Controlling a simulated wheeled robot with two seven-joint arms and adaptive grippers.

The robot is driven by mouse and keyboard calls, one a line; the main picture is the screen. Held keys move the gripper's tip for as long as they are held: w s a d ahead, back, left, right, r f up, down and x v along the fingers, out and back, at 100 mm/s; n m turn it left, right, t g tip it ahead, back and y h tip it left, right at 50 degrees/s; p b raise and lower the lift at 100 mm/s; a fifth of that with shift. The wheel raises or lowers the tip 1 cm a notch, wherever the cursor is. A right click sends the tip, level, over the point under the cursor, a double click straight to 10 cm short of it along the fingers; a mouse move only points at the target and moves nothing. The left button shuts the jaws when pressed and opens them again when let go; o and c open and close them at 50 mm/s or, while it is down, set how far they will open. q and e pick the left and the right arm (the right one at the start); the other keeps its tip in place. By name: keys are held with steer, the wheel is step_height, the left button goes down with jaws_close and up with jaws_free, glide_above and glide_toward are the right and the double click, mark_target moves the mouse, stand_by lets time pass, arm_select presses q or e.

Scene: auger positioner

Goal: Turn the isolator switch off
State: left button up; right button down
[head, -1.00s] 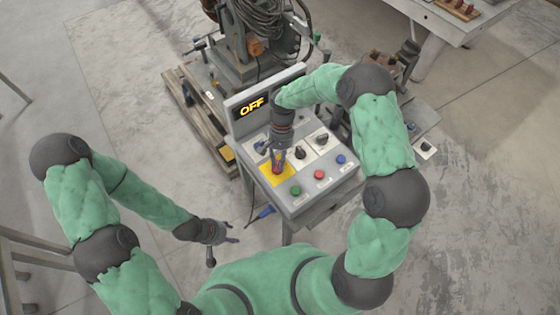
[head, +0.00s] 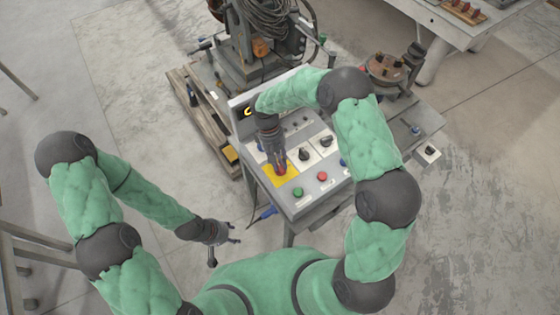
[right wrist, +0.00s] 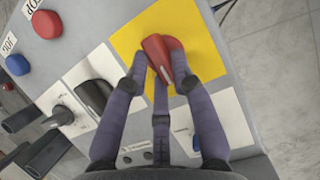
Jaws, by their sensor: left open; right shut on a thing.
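The isolator switch is a red knob (head: 281,170) on a yellow plate (head: 290,178) on the sloped grey control panel. The right wrist view shows the red knob (right wrist: 153,48) and yellow plate (right wrist: 207,52) close up, with the knob's raised grip between my fingers. My right gripper (head: 278,164) is shut on this knob, its fingers reaching down from above; it fills the middle of the right wrist view (right wrist: 162,75). My left gripper (head: 234,233) is open and empty, in front of and left of the panel, well apart from it.
Green (head: 298,192) and red (head: 322,176) push buttons sit right of the plate, with black selector knobs (head: 326,141) behind. My right arm covers most of the display (head: 247,112); only a bit of amber lettering shows. A machine on a wooden pallet (head: 204,125) stands behind.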

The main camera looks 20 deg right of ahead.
stand_by(0.4)
steer(key=c, duration=1)
jaws_free()
steer(key=shift+c, duration=0.2)
steer(key=shift+r, duration=0.15)
steer(key=v, duration=1.2)
steer(key=shift+s+a, duration=0.1)
steer(key=shift+a, duration=0.1)
